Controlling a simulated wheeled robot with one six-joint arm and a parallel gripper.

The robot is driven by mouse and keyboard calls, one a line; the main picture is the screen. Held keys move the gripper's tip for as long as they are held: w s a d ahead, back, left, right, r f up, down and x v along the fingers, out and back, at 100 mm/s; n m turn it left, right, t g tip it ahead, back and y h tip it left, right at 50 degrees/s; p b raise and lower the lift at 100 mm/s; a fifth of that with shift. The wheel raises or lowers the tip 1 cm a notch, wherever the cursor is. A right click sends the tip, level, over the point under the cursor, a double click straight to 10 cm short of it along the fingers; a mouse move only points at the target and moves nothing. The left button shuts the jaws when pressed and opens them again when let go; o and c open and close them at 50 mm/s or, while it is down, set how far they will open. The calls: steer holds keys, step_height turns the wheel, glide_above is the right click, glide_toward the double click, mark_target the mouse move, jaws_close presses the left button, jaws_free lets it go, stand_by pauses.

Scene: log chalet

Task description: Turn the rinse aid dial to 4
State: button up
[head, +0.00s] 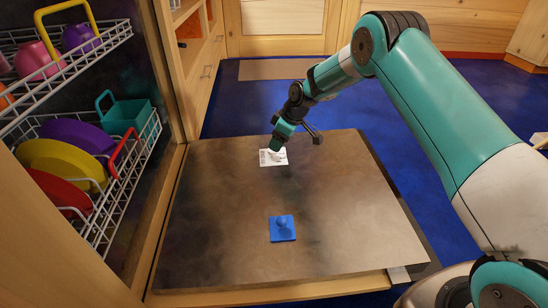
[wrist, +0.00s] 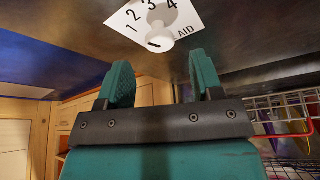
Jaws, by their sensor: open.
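A white rinse aid plate (head: 265,158) lies on the open dishwasher door.
The brown door panel (head: 215,215) is mostly bare. A blue square piece with a knob (head: 282,229) sits on its near part. Wire racks (head: 112,205) with coloured dishes stand at the left. Blue floor (head: 235,105) lies beyond the door.

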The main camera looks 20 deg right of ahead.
mark_target(273, 153)
steer(key=b+x, duration=0.2)
steer(key=x, duration=0.2)
steer(key=shift+f, duration=0.1)
steer(key=c, duration=0.9)
